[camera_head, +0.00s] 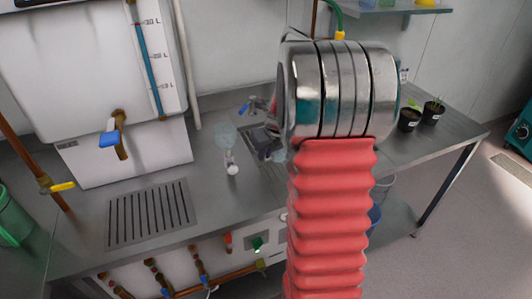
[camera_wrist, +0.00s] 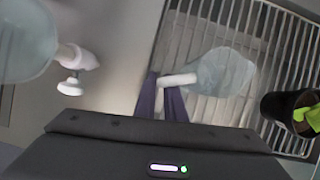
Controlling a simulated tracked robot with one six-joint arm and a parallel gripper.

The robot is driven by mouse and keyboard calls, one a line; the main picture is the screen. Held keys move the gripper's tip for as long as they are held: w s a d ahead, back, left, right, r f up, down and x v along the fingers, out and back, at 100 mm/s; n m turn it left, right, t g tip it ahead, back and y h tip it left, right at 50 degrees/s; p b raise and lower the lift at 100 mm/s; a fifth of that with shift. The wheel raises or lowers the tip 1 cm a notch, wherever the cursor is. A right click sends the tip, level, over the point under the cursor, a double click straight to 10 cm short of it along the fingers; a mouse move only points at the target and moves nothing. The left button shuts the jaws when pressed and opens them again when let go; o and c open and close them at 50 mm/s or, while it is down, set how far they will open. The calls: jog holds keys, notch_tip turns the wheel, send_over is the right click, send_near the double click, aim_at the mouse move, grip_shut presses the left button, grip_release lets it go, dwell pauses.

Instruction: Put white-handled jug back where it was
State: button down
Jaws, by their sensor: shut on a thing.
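My gripper (camera_wrist: 162,103) shows at the bottom middle of the wrist view, its two purple fingers shut on the white handle of a translucent jug (camera_wrist: 222,72). This jug is over a slotted metal grate; I cannot tell whether it touches it.
The grate (camera_wrist: 285,30) lies under the held jug. A black pot (camera_wrist: 288,106) with green leaves is close on its right. In the head view, a blue-handled tap (camera_head: 253,104) rises behind the gripper. Another slotted drain (camera_head: 150,212) is at left on the steel bench (camera_head: 215,205).

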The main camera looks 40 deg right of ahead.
jog(key=c, duration=1.8)
grip_release()
jog(key=shift+c, duration=0.2)
jog(key=v, duration=1.2)
jog(key=shift+w+r, duration=0.1)
